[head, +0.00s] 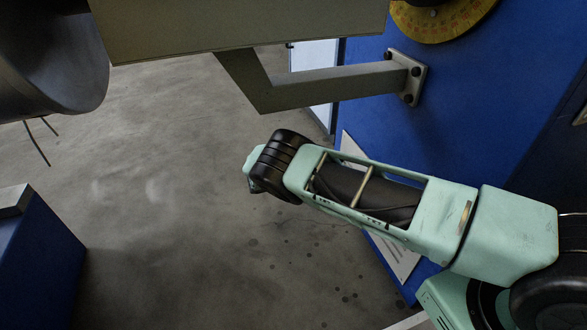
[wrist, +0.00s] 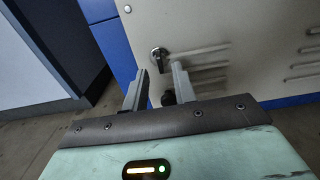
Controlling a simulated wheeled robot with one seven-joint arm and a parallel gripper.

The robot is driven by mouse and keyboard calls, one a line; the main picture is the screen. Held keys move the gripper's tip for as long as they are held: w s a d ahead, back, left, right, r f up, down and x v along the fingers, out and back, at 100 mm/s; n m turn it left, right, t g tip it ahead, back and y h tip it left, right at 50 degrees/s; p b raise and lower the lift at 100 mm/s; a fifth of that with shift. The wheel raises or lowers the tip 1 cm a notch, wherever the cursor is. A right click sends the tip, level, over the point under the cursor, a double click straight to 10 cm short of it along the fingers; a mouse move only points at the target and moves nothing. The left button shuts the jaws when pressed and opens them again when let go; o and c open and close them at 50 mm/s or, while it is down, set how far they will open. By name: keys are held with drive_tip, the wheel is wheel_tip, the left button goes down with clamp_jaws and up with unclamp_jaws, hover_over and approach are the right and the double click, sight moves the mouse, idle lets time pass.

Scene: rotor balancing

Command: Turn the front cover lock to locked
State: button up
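In the wrist view, the front cover lock (wrist: 158,54) is a small dark latch with a round metal boss. It sits on a pale cover panel (wrist: 220,25) near its left edge, and its lever points roughly down in the picture. My gripper (wrist: 159,68) is open, its two grey fingers apart and pointing at the panel. The lock shows between and just beyond the fingertips; I cannot tell whether they touch it. A small dark round part shows between the fingers, lower down. In the head view my arm hides the gripper, and the lock is not seen.
The panel has louvre slots (wrist: 205,75) right of the lock. Blue frame parts (wrist: 115,45) border it on the left. In the head view, a blue machine wall (head: 455,110) with a grey bracket arm (head: 330,86) and yellow dial (head: 440,22) stands right. Open concrete floor (head: 170,200) lies left.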

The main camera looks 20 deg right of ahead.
drive_tip(key=a+b, duration=0.2)
drive_tip(key=a, duration=1.2)
